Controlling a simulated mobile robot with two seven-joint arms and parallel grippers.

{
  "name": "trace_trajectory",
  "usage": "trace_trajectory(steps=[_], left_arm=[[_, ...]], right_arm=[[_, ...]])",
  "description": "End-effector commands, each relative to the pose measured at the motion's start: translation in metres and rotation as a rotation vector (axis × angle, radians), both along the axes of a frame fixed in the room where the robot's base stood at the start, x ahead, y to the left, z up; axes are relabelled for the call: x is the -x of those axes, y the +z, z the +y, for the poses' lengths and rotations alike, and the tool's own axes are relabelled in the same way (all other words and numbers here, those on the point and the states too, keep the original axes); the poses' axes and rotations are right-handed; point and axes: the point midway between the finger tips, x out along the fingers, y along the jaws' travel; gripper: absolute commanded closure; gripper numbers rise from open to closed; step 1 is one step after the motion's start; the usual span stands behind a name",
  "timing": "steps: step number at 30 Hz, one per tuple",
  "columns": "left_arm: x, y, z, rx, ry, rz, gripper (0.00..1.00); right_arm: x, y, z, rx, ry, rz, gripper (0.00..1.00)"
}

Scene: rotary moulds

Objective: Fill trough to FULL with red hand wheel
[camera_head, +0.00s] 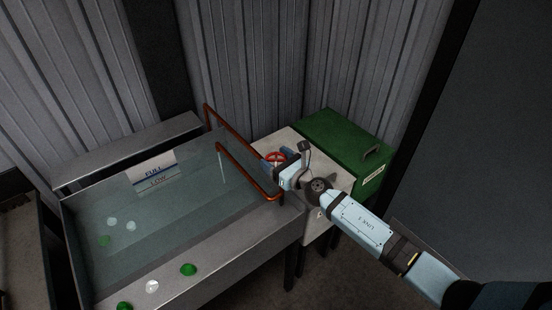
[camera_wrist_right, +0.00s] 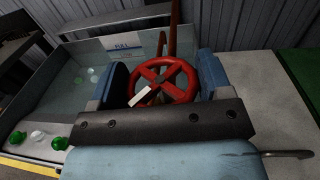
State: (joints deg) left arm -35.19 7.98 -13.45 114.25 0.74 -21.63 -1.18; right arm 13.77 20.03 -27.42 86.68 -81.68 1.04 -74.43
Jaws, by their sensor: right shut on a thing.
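The red hand wheel (camera_head: 275,157) is on a pale cabinet top beside the trough. In the right wrist view, the wheel (camera_wrist_right: 165,80) lies between the blue fingers of my right gripper (camera_wrist_right: 160,82), which is shut on it. The metal trough (camera_head: 240,230) holds clear, bluish water (camera_head: 150,225). A level plate (camera_head: 152,168) on its back wall reads FULL above LOW. The plate's lower part looks tinted by water; the exact waterline is hard to tell. A thin pale stream (camera_head: 221,165) shows below the red pipe (camera_head: 250,172). My left gripper is out of view.
Green and white round pieces lie on the trough's front ledge, such as a green one (camera_head: 188,269), and others show in the water. A green box (camera_head: 340,140) with a handle stands right of the wheel. Corrugated walls close off the back.

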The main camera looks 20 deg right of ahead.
Motion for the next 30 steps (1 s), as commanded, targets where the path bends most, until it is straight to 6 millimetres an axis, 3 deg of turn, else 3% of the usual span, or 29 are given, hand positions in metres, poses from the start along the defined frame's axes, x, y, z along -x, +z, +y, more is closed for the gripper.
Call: trace_trajectory(steps=[15,30], left_arm=[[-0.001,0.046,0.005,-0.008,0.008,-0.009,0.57],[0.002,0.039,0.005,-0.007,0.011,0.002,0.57]], right_arm=[[0.0,0.004,0.002,-0.003,-0.366,0.003,0.52],[0.0,-0.001,0.001,-0.002,-0.762,0.002,0.52]])
